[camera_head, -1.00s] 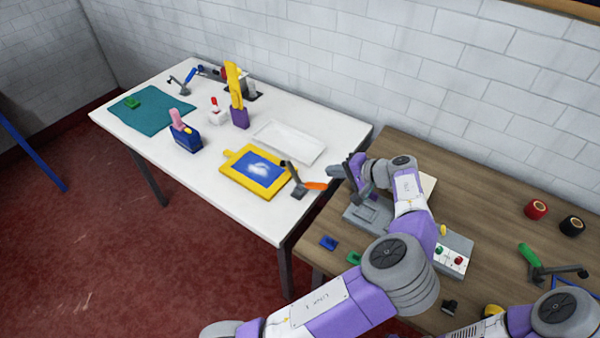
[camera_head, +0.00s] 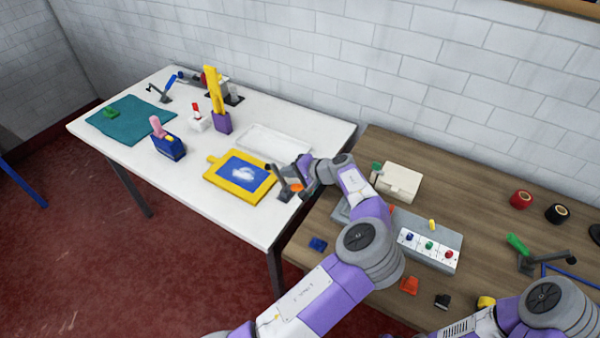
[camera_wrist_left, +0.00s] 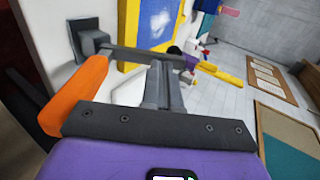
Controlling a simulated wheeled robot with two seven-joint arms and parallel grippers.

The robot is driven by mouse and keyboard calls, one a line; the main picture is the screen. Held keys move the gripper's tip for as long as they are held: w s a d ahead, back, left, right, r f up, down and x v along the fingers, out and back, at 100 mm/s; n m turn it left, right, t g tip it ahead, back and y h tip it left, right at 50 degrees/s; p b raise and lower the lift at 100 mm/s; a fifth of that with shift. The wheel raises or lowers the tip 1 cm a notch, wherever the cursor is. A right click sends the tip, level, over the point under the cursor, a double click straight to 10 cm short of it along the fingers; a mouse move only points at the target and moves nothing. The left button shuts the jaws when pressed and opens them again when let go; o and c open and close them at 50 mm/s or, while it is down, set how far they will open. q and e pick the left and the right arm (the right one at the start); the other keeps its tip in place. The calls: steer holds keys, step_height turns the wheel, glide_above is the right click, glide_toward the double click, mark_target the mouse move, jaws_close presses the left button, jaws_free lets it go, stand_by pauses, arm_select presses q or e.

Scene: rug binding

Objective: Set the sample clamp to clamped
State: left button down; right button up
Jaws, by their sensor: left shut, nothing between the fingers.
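A toggle clamp with an orange handle (camera_head: 297,188) stands at the near right edge of the white table, beside the yellow frame. In the left wrist view, its orange handle (camera_wrist_left: 75,95) slants at the left, and its grey base (camera_wrist_left: 90,42) and metal bar show behind. My left gripper (camera_head: 288,179) is at this clamp and partly hides it. The fingers (camera_wrist_left: 163,85) are shut and empty, to the right of the handle, near the metal bar. Contact cannot be told. My right arm shows at the lower right; its gripper is out of view.
The yellow frame (camera_head: 218,181) with a blue panel lies left of the clamp, and a white tray (camera_head: 272,143) behind. Another clamp with a blue handle (camera_head: 171,82) is at the far left; a green-handled one (camera_head: 517,243) stands on the wooden table. A control box (camera_head: 455,265) is nearby.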

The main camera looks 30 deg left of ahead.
arm_select(q)
steer(key=shift+w+a+f, duration=0.1)
steer(key=shift+a+f, duration=0.25)
steer(key=shift+a, duration=0.25)
